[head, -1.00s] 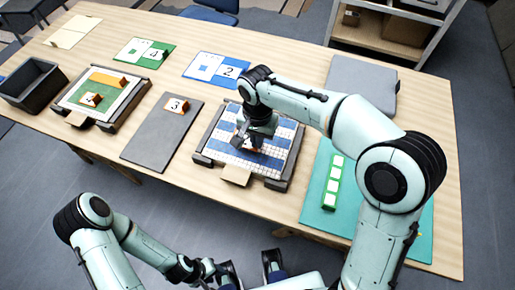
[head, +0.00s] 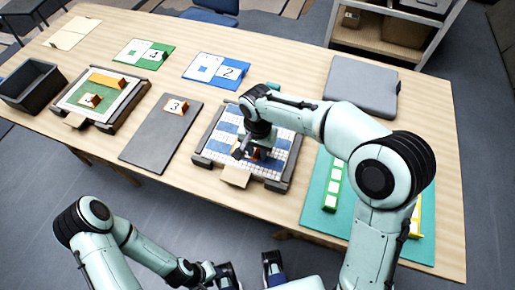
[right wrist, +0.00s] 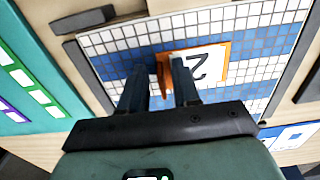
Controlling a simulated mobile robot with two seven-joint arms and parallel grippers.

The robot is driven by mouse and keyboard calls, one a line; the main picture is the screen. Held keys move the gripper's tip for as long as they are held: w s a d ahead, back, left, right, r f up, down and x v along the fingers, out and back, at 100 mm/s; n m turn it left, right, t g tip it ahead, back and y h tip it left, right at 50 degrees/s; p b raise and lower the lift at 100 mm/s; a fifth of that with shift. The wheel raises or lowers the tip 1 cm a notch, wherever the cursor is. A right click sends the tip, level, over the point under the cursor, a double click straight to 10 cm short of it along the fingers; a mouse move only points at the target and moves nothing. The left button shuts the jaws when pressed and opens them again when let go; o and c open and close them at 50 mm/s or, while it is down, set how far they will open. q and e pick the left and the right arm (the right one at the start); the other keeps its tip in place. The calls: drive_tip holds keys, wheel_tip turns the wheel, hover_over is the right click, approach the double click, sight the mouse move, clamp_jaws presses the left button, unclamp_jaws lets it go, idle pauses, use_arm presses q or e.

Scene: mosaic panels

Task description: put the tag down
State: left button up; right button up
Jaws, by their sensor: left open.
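The tag is a small white card with an orange border and a black 2 (right wrist: 200,65), with an upright orange grip (right wrist: 163,76). It rests on the blue-and-white mosaic panel (right wrist: 105,42), which sits in a dark frame on the table. In the head view the panel (head: 282,150) lies mid-table, and my arm partly hides the tag (head: 262,152). My right gripper (right wrist: 158,70) is at the tag, its fingers apart on either side of the orange grip with a gap showing. My left gripper (head: 249,270) is open and empty at the bottom, away from the table.
A grey board (head: 150,140) with tag 3 (head: 176,106) lies left of the panel. A framed green panel (head: 80,112) and a dark bin (head: 35,88) are further left. A teal mat (head: 320,217) with tile strips is at right. A grey case (head: 362,90) lies behind.

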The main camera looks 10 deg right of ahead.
drive_tip(key=shift+r, duration=0.35)
wheel_tip(320, 180, up, 12)
drive_tip(key=p, duration=0.2)
drive_tip(key=shift+f, duration=0.15)
idle(0.4)
